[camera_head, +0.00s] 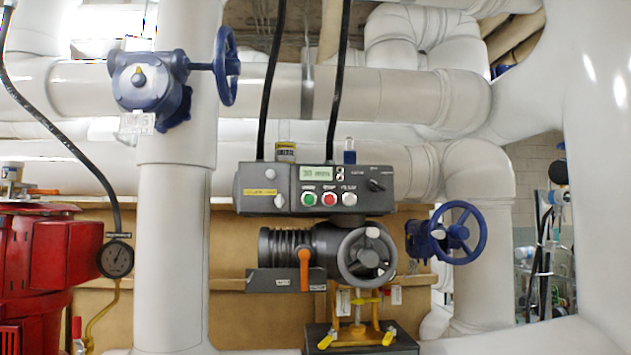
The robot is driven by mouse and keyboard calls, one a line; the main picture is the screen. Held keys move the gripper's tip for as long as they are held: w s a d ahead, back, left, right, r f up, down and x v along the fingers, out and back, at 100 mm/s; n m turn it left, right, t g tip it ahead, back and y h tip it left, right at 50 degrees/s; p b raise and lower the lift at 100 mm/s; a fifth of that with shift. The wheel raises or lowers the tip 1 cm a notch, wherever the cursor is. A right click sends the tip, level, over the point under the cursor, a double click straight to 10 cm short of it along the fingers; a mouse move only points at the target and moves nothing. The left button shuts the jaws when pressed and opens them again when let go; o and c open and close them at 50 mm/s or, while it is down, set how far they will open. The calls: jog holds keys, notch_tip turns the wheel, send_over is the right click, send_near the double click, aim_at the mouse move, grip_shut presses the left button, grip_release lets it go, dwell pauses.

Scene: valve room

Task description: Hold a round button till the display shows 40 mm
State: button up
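A dark grey control box (256,187) sits at the middle of the view on top of a grey valve actuator. Its small greenish display (316,173) seems to read 30 mm, though the digits are small. Below the display is a row of round buttons: a green button (308,199), a red button (329,199) and a white button (349,199). Small labels sit above them, too small to read. A black rotary knob (375,185) is at the box's right. My gripper is not in view, and nothing touches the buttons.
Below the box are a grey handwheel (345,270) and an orange lever (304,270). Blue handwheels stand at upper left (227,66) and right (462,232). Red machinery (60,255) and a gauge (116,259) are at left. White pipes surround the box; its front is clear.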

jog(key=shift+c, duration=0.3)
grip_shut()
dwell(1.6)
